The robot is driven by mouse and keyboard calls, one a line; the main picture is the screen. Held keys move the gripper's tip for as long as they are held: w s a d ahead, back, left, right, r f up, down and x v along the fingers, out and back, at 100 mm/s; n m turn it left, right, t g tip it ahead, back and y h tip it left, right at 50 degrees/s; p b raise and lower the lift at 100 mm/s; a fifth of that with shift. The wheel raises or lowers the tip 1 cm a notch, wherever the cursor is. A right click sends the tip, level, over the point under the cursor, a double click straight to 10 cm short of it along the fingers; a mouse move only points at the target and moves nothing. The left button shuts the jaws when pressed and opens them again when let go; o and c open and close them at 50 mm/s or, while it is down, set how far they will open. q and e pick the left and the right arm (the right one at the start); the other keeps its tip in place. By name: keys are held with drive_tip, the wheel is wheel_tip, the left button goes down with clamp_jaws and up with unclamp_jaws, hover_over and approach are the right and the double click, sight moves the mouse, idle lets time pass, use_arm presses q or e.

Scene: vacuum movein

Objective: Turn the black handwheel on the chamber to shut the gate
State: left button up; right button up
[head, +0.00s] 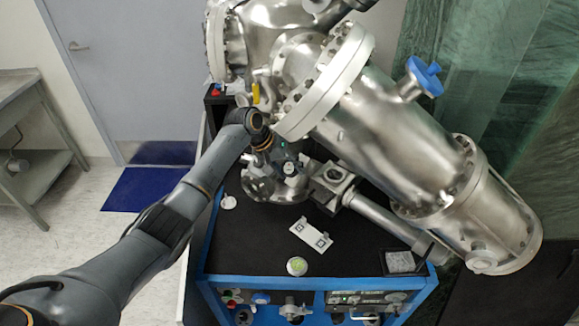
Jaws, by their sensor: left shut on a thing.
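The steel chamber (385,125) lies slanted across the upper right of the head view, above a black-topped bench. My left arm reaches in from the lower left. My left gripper (286,165) is at the small fittings below the chamber's large flange and is shut on the black handwheel there. The wheel is mostly hidden by the gripper and wrist, so its turn angle cannot be told. The gate is inside the metalwork and does not show. My right gripper is not in view.
The black bench top (260,245) has a blue frame with knobs and valves along its front. A blue knob (425,75) sticks out from the chamber.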

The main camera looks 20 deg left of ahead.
use_arm(q)
drive_tip(key=shift+s+m+y+p, duration=0.1)
drive_tip(key=shift+m+y+p, duration=0.6)
drive_tip(key=shift+m, duration=1)
drive_tip(key=shift+f, duration=0.1)
drive_tip(key=o, duration=1.2)
drive_tip(key=shift+c, duration=0.2)
drive_tip(key=shift+a+r, duration=0.1)
drive_tip(key=shift+r, duration=0.15)
drive_tip(key=v, duration=0.7)
